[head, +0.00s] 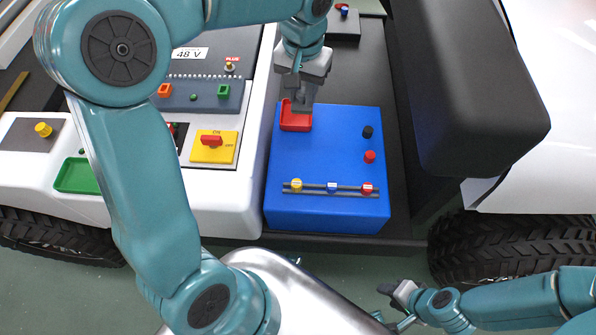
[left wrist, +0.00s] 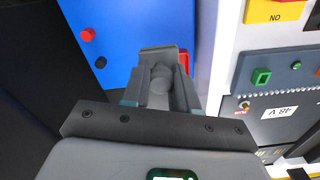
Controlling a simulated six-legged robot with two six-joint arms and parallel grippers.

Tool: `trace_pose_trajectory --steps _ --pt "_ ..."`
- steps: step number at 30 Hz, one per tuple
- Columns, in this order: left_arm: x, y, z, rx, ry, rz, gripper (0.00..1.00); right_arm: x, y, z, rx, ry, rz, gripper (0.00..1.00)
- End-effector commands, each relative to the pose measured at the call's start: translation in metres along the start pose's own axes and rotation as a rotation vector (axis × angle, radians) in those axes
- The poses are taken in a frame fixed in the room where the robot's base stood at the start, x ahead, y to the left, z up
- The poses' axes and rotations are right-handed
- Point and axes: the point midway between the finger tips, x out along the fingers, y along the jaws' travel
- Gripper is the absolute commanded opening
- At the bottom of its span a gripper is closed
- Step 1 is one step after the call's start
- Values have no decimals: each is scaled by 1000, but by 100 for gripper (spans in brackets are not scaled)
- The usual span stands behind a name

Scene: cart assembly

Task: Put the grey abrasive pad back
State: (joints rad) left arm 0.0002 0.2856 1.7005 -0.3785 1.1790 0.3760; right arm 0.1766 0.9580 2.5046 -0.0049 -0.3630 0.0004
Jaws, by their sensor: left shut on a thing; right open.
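My left gripper (head: 303,88) points down at the back left corner of the blue box (head: 325,150). It is shut on the grey abrasive pad, a dark grey piece with a rounded grip (left wrist: 160,82) between the fingers in the left wrist view. In the head view the pad is hard to tell from the grey fingers. A red tray (head: 295,124) is on the blue box, directly below the fingers. I cannot tell whether the pad touches it. My right gripper (head: 395,291) is open and empty at the lower right, away from the box.
The box also carries a black knob (head: 368,132), a red knob (head: 370,156) and a rail with coloured sliders (head: 331,188). A white panel with a yellow switch plate (head: 226,147) and a green tray (head: 77,176) is to the left. A dark seat (head: 465,90) rises to the right.

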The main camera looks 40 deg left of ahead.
Motion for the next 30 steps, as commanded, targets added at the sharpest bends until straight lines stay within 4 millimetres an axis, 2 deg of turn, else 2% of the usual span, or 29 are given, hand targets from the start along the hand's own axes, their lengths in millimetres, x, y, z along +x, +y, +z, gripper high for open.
trace_pose_trajectory --steps 1,5,8,11,18,21,28,30 --pt "5 -2 5 -5 7 1 0 22 8 0 0 0 0 43" --pt "-10 -6 17 -9 3 0 0 33 12 -1 -1 0 0 43" --pt "-6 -7 21 -9 -2 -1 0 38 13 -1 -1 0 0 43" --pt "16 -7 22 -9 -7 -3 0 44 16 -1 -1 1 0 43" --pt "87 -6 20 -8 -7 -3 0 60 22 -1 -1 1 0 43" --pt "108 -6 19 -9 -5 -3 0 64 23 -2 -1 1 0 43" --pt "132 -5 16 -9 -3 -2 0 68 24 -2 -1 1 0 43" --pt "144 -5 17 -8 -5 -3 0 72 26 -2 -1 1 0 43"
